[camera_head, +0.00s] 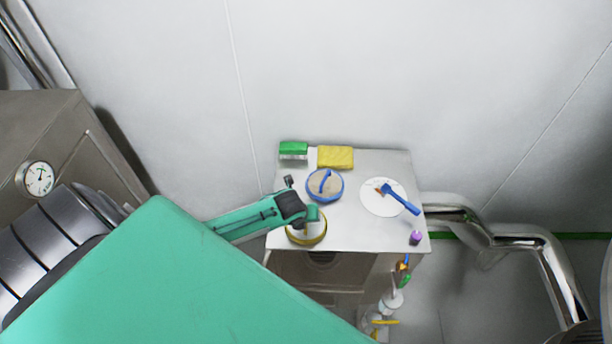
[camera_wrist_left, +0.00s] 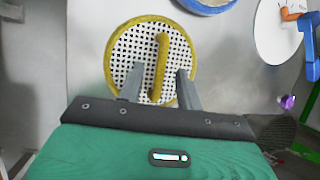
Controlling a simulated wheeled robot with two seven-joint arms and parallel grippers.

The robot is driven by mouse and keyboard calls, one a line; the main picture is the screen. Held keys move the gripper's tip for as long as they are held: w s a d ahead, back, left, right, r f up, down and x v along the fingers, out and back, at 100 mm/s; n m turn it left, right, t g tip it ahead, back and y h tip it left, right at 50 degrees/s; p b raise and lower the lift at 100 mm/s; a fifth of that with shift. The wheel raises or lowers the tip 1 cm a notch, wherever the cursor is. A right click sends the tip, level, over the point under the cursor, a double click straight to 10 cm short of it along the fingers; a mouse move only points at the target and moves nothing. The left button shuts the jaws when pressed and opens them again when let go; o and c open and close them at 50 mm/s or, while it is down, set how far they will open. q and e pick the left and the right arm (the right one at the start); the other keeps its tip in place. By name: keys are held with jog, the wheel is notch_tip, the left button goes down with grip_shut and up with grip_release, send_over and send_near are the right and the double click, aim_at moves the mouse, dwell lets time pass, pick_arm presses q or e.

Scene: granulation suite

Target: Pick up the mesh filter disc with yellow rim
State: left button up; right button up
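The mesh filter disc with yellow rim (camera_wrist_left: 130,44) lies on the metal table, with a yellow bar handle (camera_wrist_left: 160,62) across its perforated face. In the head view the disc (camera_head: 319,240) is at the table's front left, partly hidden by my left gripper. My left gripper (camera_wrist_left: 158,84) is over the disc, its two fingers apart on either side of the yellow handle. I cannot tell whether the fingers touch the handle; a gap shows in the left wrist view. My right gripper is not in view.
On the table (camera_head: 355,232) are a blue-rimmed disc (camera_head: 312,190), a white disc (camera_head: 372,205) with a blue-handled tool (camera_head: 402,198), a purple item (camera_head: 416,237), a green brush (camera_head: 293,148) and a yellow sponge (camera_head: 335,157). Metal pipes (camera_head: 515,236) run at the right. A wall stands behind.

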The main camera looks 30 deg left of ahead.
pick_arm(q)
grip_shut()
